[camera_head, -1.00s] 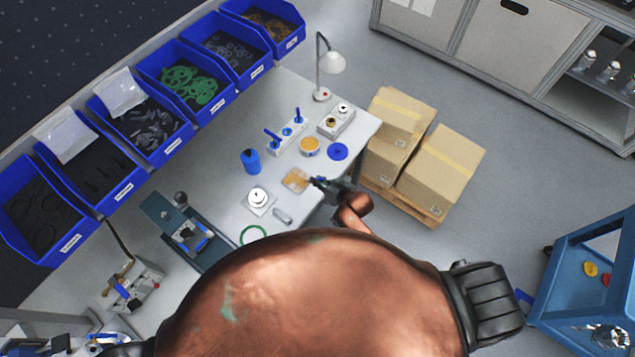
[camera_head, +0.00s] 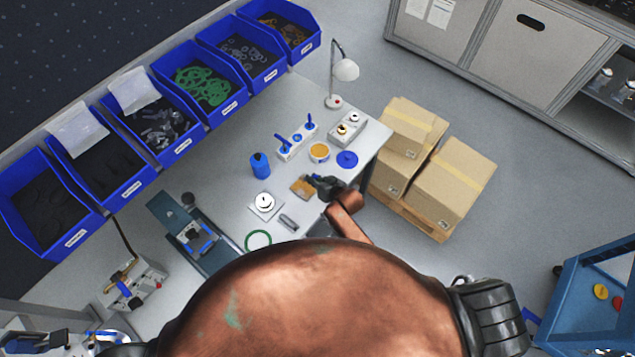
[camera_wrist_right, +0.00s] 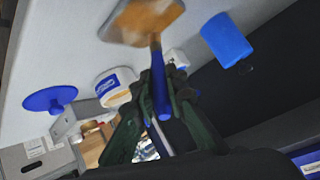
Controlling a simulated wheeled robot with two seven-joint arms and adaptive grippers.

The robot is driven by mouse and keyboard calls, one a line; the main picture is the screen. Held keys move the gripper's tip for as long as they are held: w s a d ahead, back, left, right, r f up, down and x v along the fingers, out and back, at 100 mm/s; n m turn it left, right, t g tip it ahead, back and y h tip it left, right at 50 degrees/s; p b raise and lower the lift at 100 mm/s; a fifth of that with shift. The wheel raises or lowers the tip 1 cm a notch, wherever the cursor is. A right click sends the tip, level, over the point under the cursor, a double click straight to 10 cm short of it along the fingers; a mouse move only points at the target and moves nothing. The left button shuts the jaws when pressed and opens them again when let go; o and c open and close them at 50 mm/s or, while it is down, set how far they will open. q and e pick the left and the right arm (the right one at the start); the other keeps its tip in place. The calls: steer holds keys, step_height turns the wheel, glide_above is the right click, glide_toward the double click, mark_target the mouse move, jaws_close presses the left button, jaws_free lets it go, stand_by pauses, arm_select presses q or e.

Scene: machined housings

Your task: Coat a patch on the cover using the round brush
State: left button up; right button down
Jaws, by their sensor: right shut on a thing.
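The cover (camera_head: 301,189), a flat tan plate, lies on the bench; in the right wrist view it is a tan, grey-edged plate (camera_wrist_right: 120,28). My right gripper (camera_head: 322,184) is at the cover's right edge. In the wrist view it (camera_wrist_right: 160,110) is shut on the blue handle of the round brush (camera_wrist_right: 158,80). The brush's tip is over the brown area of the cover and seems to touch it; blur hides the exact contact. An open tub (camera_head: 319,153) of amber stuff stands behind the cover, its blue lid (camera_head: 347,159) beside it. My left gripper is not in view.
Cartons (camera_head: 452,180) stand beyond the bench edge.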

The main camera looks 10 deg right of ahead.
steer(key=shift+w+a, duration=0.35)
steer(key=shift+w+d, duration=0.35)
steer(key=shift+d, duration=0.2)
steer(key=shift+s+d+p, duration=0.5)
steer(key=shift+s+p, duration=0.15)
steer(key=shift+s+d, duration=2.05)
steer(key=shift+s, duration=0.3)
steer(key=shift+w+a+b, duration=0.3)
steer(key=shift+w+a, duration=1.1)
steer(key=shift+w, duration=0.25)
